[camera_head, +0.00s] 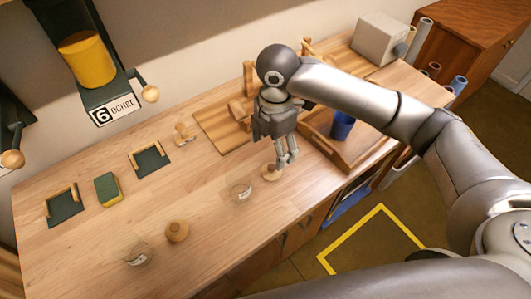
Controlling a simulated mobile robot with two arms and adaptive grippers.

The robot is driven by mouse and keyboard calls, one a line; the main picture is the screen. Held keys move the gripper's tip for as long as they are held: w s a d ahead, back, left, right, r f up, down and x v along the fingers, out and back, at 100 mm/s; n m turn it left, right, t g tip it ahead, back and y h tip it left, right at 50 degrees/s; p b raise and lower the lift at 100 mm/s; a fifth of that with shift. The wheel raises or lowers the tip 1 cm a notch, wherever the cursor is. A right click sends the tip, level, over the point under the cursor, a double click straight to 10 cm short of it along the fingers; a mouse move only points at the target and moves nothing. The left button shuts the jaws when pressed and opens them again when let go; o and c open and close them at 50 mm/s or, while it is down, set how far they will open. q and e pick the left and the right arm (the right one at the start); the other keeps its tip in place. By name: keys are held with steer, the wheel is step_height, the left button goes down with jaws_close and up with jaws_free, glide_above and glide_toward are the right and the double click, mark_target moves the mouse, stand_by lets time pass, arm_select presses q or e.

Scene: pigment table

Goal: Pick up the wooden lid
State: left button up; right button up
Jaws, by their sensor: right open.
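A round wooden lid (270,173) with a small knob lies on the wooden table, just below and left of my right gripper's fingertips. A second round wooden lid (177,232) lies nearer the front left, beside a clear glass jar (138,256). Another clear glass jar (240,192) stands left of the first lid. My right gripper (287,160) points down over the table and is open, with nothing visible between its fingers. I cannot tell its exact height above the lid. My left gripper is out of view.
A wooden tray (345,161) with a blue cup (342,126) stands right of the gripper. A green sponge (107,189) and dark pads with wooden handles lie left. An ochre dispenser (86,60) hangs on the wall. The table's middle (205,180) is mostly clear.

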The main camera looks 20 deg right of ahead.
mark_target(273, 166)
step_height(273, 166, down, 5)
steer(key=shift+d+p, duration=0.15)
steer(key=shift+p, duration=0.3)
steer(key=shift+w+f, duration=0.1)
steer(key=shift+f, duration=0.2)
step_height(273, 166, down, 5)
steer(key=shift+r+p, duration=0.1)
steer(key=shift+p, duration=0.85)
steer(key=shift+c, duration=1)
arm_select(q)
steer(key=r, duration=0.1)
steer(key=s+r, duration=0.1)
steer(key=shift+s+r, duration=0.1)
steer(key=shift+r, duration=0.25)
arm_select(e)
steer(key=c, duration=0.6)
